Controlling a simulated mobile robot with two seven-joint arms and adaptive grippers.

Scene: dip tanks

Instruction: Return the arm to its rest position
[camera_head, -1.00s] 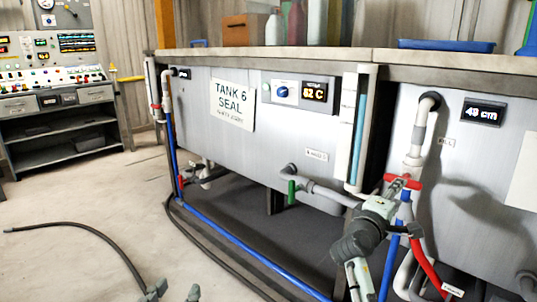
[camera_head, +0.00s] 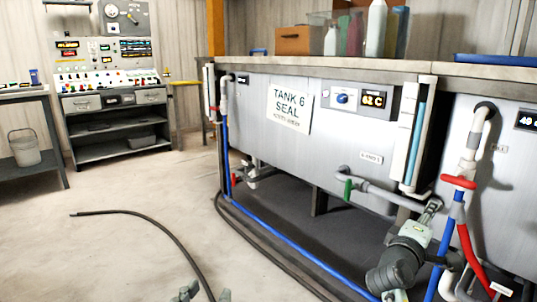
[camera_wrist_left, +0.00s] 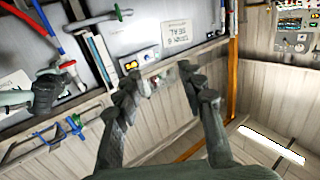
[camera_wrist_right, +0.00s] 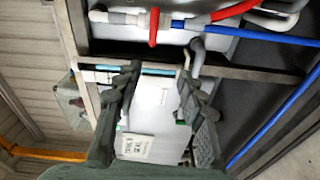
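My left gripper (camera_head: 205,294) shows at the bottom edge of the head view, only its fingertips in sight. In the left wrist view (camera_wrist_left: 158,82) its two fingers stand apart with nothing between them. My right arm is stretched toward the tanks, and its gripper (camera_head: 433,207) is low, left of and a little below the red valve handle (camera_head: 459,182). A gap shows between them. In the right wrist view the right gripper (camera_wrist_right: 160,78) has its fingers apart and empty.
The Tank 6 front (camera_head: 340,145) and blue pipe (camera_head: 290,243) are ahead. A red hose (camera_head: 470,255) hangs near my right arm. A dark hose (camera_head: 150,222) lies on the open floor at left. A control console (camera_head: 115,75) and a bucket (camera_head: 24,150) stand farther back.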

